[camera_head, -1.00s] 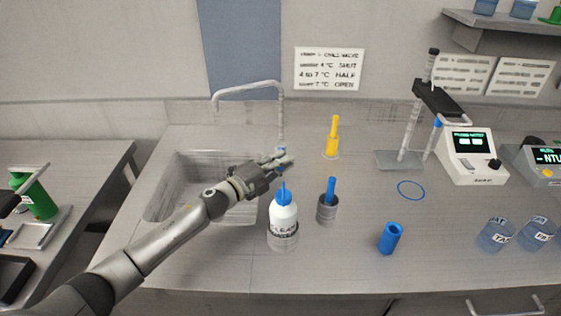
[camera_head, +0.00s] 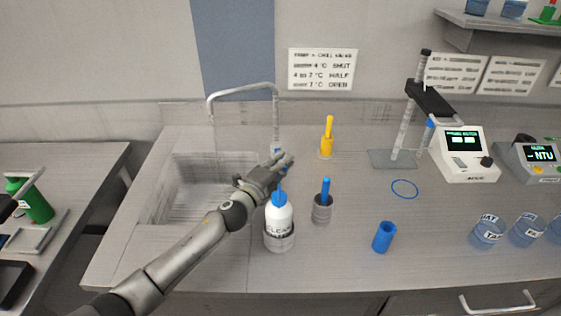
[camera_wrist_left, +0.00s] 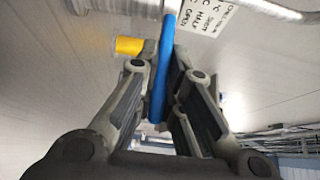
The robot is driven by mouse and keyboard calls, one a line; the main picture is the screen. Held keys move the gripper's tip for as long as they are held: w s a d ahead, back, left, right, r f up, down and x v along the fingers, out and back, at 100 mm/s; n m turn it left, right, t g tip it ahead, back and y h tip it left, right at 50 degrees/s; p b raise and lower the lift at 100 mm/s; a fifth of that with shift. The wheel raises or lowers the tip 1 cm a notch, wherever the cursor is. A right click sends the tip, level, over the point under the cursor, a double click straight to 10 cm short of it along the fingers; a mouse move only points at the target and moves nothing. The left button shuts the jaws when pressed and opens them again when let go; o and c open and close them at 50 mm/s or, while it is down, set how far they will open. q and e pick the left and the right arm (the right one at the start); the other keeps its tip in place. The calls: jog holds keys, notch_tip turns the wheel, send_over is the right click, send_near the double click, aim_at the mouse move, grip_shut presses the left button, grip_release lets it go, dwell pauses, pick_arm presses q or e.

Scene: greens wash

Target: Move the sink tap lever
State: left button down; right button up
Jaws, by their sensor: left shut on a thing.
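The sink tap (camera_head: 243,93) is a grey arched pipe rising behind the sink's right edge. Its blue lever (camera_wrist_left: 163,70) lies between the fingers of my left gripper in the left wrist view. My left gripper (camera_head: 280,160) is at the foot of the tap in the head view and hides most of the lever there. The fingers (camera_wrist_left: 160,90) are shut on the lever. My right gripper is not in view.
The sink basin (camera_head: 190,190) is left of the gripper. A white bottle with a blue top (camera_head: 279,225) stands just in front of it. A grey pot (camera_head: 322,209), blue cup (camera_head: 384,237) and yellow-handled thing (camera_head: 327,138) stand to the right.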

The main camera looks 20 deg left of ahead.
pick_arm(q)
jog(key=c, duration=1.5)
grip_release()
jog(key=shift+c, duration=0.2)
jog(key=shift+s, duration=0.1)
jog(key=v, duration=1.2)
